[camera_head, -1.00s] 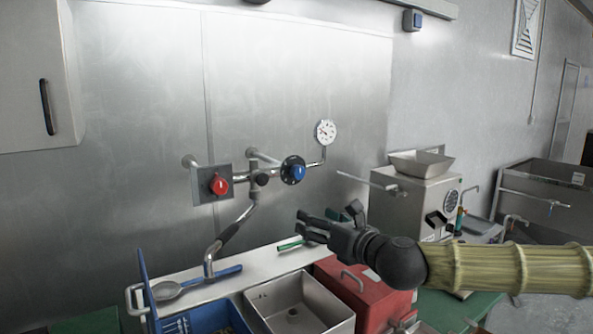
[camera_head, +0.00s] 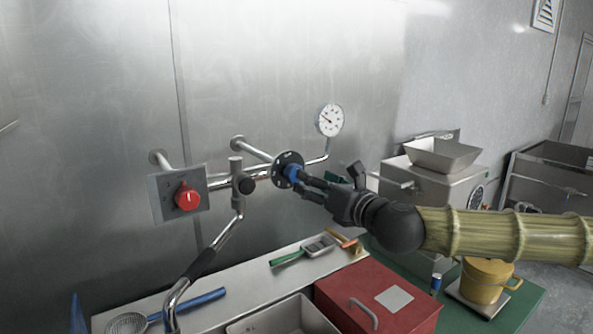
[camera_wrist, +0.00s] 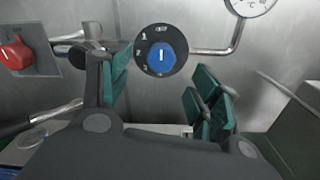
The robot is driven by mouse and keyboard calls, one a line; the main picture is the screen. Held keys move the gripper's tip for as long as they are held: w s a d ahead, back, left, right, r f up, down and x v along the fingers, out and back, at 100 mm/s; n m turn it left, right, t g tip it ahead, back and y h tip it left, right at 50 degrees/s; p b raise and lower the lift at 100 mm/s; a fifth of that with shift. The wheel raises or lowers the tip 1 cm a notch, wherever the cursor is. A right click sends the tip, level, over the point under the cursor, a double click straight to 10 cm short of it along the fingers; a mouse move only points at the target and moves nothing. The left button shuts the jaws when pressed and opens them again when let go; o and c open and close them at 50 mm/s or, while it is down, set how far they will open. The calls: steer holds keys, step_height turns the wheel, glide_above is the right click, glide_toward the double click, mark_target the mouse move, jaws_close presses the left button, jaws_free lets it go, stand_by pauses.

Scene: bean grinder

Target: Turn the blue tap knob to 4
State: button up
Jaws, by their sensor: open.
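The blue tap knob (camera_head: 293,173) sits on a round black dial (camera_head: 287,160) on the pipework at the wall. Contact cannot be told.
A red knob (camera_head: 187,197) on a grey plate is left of the dial, and a gauge (camera_head: 329,120) is above right. Below are a bent spout (camera_head: 208,262), a counter with tools, and a red box (camera_head: 375,296). A grinder (camera_head: 437,190) stands right.

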mark_target(295, 172)
steer(key=p+x, duration=0.1)
steer(key=x, duration=0.3)
steer(key=p+x, duration=0.1)
steer(key=x, duration=0.3)
steer(key=shift+w+d+f, duration=0.1)
steer(key=shift+w+f, duration=0.1)
steer(key=shift+w, duration=0.1)
steer(key=shift+s+a+r+p, duration=0.15)
steer(key=shift+a+r+p, duration=0.1)
steer(key=shift+a+p, duration=0.1)
steer(key=shift+w+f, duration=0.35)
steer(key=shift+w, duration=0.25)
steer(key=shift+s+r, duration=0.15)
steer(key=shift+s, duration=0.15)
steer(key=c, duration=1)
